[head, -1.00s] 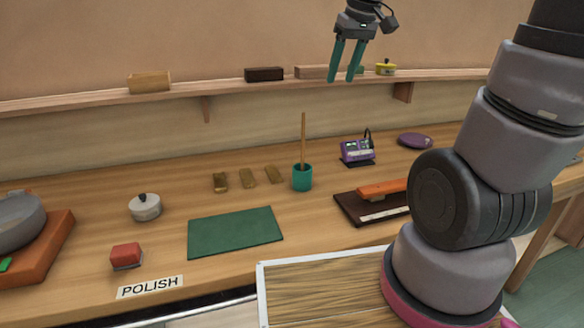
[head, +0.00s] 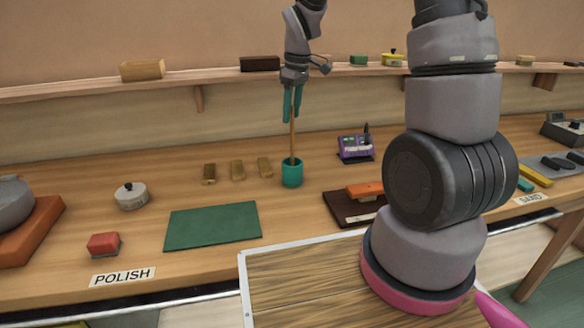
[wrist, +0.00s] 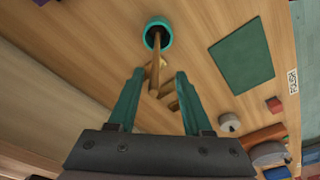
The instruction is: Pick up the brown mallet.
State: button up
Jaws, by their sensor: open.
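The brown mallet shows as a thin brown stick (head: 293,142) standing nearly upright in a teal cup (head: 292,175) on the bench. Its lower end is hidden inside the cup. My gripper (head: 292,117) points down at the stick's top, its teal fingers open. In the wrist view, the stick (wrist: 155,66) runs from the cup (wrist: 158,24) to between the open fingers (wrist: 159,74). I cannot tell whether either finger touches it.
A purple device (head: 355,149) and a dark board with an orange tool (head: 364,190) stand to the right. A shelf (head: 215,82) runs behind.

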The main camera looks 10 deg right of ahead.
aim_at(292, 126)
jog(key=f, duration=0.5)
jog(key=shift+w+d, duration=0.15)
jog(key=shift+w, duration=0.2)
grip_shut()
